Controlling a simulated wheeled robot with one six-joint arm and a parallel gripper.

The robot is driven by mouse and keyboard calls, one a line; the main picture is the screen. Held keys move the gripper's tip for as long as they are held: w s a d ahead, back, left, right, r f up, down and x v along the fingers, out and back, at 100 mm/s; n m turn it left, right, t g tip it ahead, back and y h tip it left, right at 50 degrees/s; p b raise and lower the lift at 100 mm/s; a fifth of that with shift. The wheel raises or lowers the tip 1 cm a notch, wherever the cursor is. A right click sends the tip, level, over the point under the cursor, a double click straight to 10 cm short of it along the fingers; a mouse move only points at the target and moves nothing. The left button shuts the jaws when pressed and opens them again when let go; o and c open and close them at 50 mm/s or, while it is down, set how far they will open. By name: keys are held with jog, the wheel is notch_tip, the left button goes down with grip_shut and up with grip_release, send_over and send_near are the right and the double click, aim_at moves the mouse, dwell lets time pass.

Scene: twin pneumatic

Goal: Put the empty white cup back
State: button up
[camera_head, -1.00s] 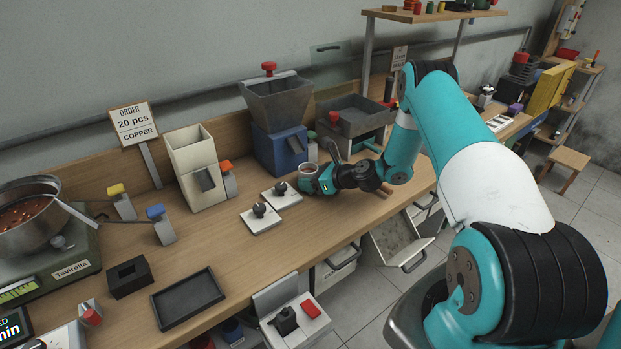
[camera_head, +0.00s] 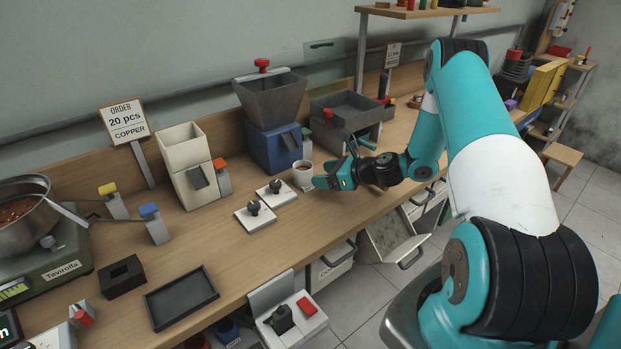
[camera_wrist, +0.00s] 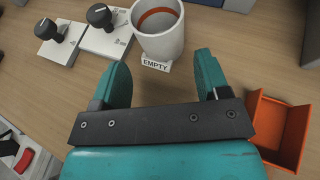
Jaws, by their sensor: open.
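The white cup (camera_head: 303,175) stands upright on the bench in front of the blue hopper machine. In the wrist view the white cup (camera_wrist: 159,28) shows a reddish-brown inside and stands at a small label (camera_wrist: 156,65) reading EMPTY. My gripper (camera_head: 322,182) is just to the right of the cup in the head view. In the wrist view my gripper (camera_wrist: 160,72) is open, with its two teal fingers apart and nothing between them. The cup is beyond the fingertips, clear of them.
Two white plates with black knobs, the nearer to the cup (camera_head: 276,192), lie left of the cup. The blue hopper machine (camera_head: 275,148) stands behind it. An orange tray (camera_wrist: 280,130) is right of my gripper in the wrist view. The bench front is mostly clear.

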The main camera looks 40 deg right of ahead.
jog(key=v, duration=0.4)
jog(key=shift+s+d, duration=0.1)
jog(key=shift+s, duration=0.05)
jog(key=shift+s+r, duration=0.2)
jog(key=shift+r, duration=0.05)
jog(key=s+a+r+n+g+y, duration=0.15)
jog(key=a+r+n+g, duration=0.25)
jog(key=a+r+n, duration=0.45)
jog(key=s+a+r+n+g+y, duration=0.15)
jog(key=a+r+n+g, duration=0.3)
jog(key=a+n, duration=0.7)
jog(key=s+a+r+n+g+h, duration=0.1)
jog(key=s+a+r+n, duration=0.2)
jog(key=s+n, duration=0.3)
jog(key=s+a+r+n+g+h, duration=0.1)
jog(key=s+a+r+n+h, duration=0.1)
jog(key=s, duration=0.7)
jog(key=s+a+r+n+g+h, duration=0.1)
jog(key=s+a+r+n+h, duration=0.1)
jog(key=s+a+r+n, duration=0.2)
jog(key=s+a+n, duration=0.2)
jog(key=s+n, duration=0.2)
jog(key=n, duration=0.1)
jog(key=shift+s+a+n, duration=0.15)
jog(key=shift+s+n, duration=0.15)
